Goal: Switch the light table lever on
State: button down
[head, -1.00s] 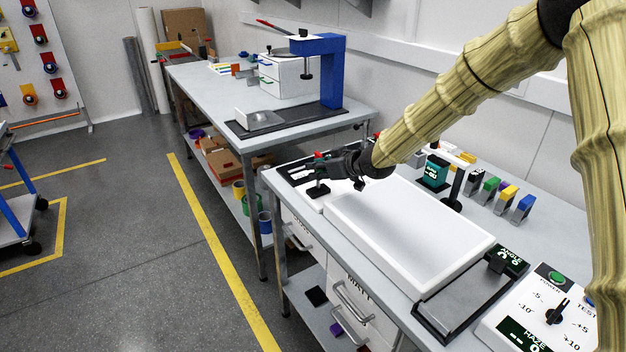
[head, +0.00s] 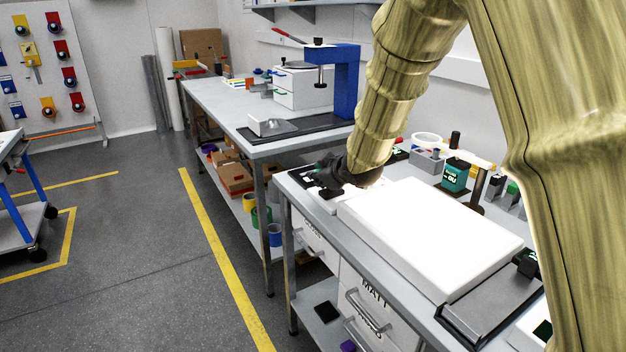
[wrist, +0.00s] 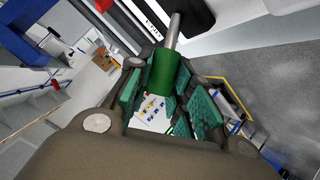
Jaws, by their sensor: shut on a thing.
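The light table (head: 430,235) is a white slab on the grey bench, and its top glows bright white. Its lever shows in the wrist view as a metal rod with a green cylindrical grip (wrist: 163,72). My gripper (head: 326,176) is at the far left end of the light table. In the wrist view my gripper (wrist: 168,98) has its teal-padded fingers around the green grip and is shut on it. The lever's base is mostly hidden behind my gripper in the head view.
A green-black box (head: 455,175) and a grey bin (head: 427,160) stand behind the light table. A dark tray (head: 490,298) lies at its near right end. Another bench with a blue press (head: 346,85) stands beyond.

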jog(key=shift+s+a+f, duration=0.1)
dwell(0.5)
jog(key=c, duration=1.3)
grip_release()
jog(key=shift+o, duration=0.2)
jog(key=v, duration=1.2)
jog(key=shift+a, duration=0.15)
